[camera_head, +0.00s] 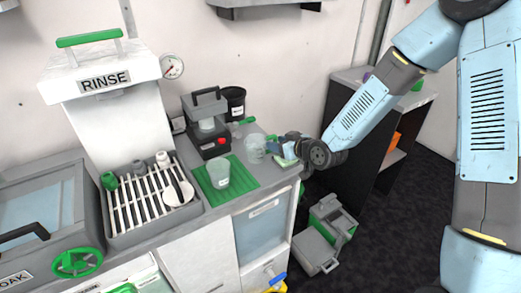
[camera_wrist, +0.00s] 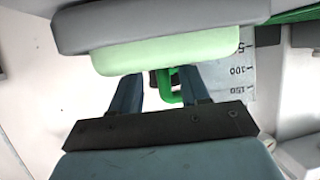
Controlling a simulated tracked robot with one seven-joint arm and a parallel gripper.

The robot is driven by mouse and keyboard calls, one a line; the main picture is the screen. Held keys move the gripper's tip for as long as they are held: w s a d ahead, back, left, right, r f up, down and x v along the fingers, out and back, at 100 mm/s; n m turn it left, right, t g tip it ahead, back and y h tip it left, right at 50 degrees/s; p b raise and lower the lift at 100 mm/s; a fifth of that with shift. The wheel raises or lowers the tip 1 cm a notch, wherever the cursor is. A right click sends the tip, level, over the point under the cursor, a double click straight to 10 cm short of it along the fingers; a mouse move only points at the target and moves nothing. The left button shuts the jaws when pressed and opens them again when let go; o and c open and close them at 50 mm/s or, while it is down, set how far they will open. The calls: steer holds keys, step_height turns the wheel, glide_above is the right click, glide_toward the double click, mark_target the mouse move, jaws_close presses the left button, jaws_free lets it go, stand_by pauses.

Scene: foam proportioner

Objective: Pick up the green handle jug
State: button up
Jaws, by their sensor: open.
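A clear jug (camera_head: 255,150) stands on the counter just right of the green mat, at the left of my gripper (camera_head: 277,146). In the wrist view, a clear wall with measuring marks (camera_wrist: 238,78) shows beyond my gripper (camera_wrist: 163,82). A green handle (camera_wrist: 170,92) appears between the two separated fingers, apparently the jug's. My gripper is open. I cannot tell whether the fingers touch the handle. A grey and pale green block (camera_wrist: 165,50) crosses the wrist view close up and hides much of the jug; it also shows beside my gripper in the head view (camera_head: 286,161).
Another clear cup (camera_head: 218,173) stands on the green mat (camera_head: 207,190). A grey device with a red button (camera_head: 209,135) and a black container (camera_head: 234,100) stand behind. A drying rack (camera_head: 145,205) is left. A grey box (camera_head: 325,238) is on the floor below.

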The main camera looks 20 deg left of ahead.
steer(key=shift+w+d, duration=0.1)
steer(key=shift+s+a, duration=0.2)
steer(key=shift+a, duration=0.05)
steer(key=shift+c, duration=1.3)
jaws_close()
